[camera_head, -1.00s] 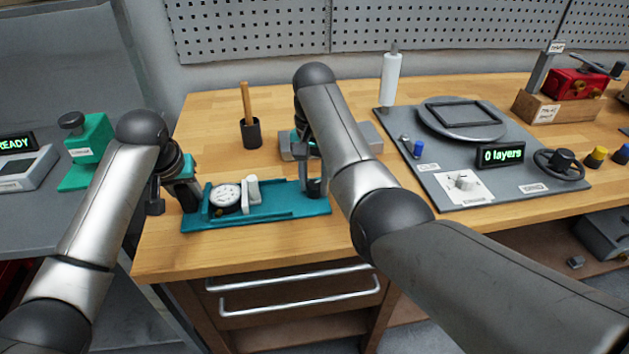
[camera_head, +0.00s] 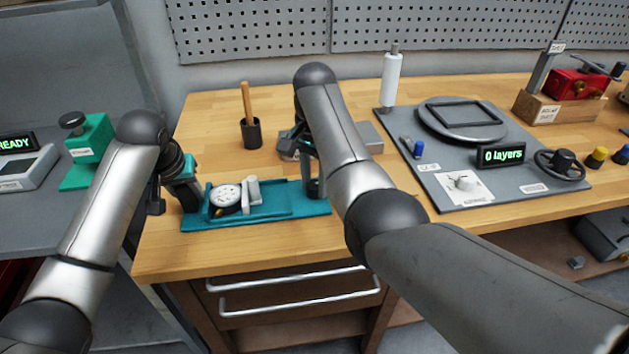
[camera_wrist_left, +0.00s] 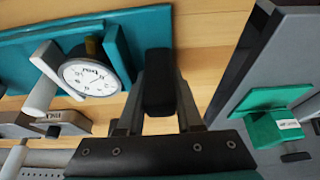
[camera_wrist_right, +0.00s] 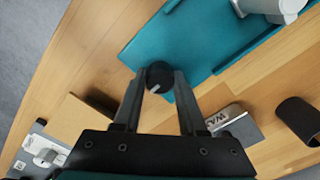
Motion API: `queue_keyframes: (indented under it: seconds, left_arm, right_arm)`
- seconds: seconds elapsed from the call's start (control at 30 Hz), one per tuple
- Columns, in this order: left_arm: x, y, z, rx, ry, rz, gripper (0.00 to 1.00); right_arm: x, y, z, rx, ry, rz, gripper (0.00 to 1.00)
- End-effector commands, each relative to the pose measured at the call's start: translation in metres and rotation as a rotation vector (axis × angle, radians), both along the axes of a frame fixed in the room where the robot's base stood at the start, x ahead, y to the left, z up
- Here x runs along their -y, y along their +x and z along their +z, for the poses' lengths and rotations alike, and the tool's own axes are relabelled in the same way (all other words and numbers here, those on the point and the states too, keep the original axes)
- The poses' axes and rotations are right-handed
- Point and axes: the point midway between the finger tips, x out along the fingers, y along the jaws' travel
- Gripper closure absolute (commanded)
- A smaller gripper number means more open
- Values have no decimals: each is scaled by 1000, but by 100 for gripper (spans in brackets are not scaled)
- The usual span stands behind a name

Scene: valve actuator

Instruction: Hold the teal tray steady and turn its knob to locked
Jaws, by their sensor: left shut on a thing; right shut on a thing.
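The teal tray (camera_head: 285,208) lies flat on the wooden bench near its front edge. It carries a round white-faced dial gauge (camera_head: 226,196) and a pale grey clamp piece (camera_head: 252,194); the gauge also shows in the left wrist view (camera_wrist_left: 90,77). My left gripper (camera_head: 172,203) is at the tray's left end, shut on a black block-like grip (camera_wrist_left: 158,82). My right gripper (camera_head: 314,190) is at the tray's right end, shut on the black knob (camera_wrist_right: 159,76), which has a short white mark. The mark's setting cannot be read. My right arm partly hides this end in the head view.
A black cup with a wooden-handled tool (camera_head: 250,132) and a grey block (camera_head: 368,138) stand behind the tray. A grey panel with a turntable (camera_head: 462,118) and a "0 layers" display (camera_head: 502,155) is to the right. A green fixture (camera_head: 88,150) stands at left.

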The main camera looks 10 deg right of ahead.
Motion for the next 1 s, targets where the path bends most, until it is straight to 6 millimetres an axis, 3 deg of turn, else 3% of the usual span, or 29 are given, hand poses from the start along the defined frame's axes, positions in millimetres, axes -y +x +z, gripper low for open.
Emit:
queue_keyframes:
  seconds: [0.1, 0.13, 0.4, 0.77, 1.0]
  left_arm:
    - [0, -4, -7, -17, 3, 0, 100]
    - [0, -4, -7, -17, 3, 0, 100]
    - [0, -4, -7, -17, 3, 1, 100]
    - [0, -4, -7, -17, 3, 1, 100]
    - [0, -4, -7, -17, 3, 1, 100]
  right_arm:
    - [0, 1, 1, 3, -1, 0, 100]
    - [0, 1, 1, 3, -1, 0, 57]
    - [0, 0, 0, 2, -1, 1, 29]
    - [0, 1, 9, 4, 0, 1, 29]
    - [0, 1, 57, 9, 1, 1, 29]
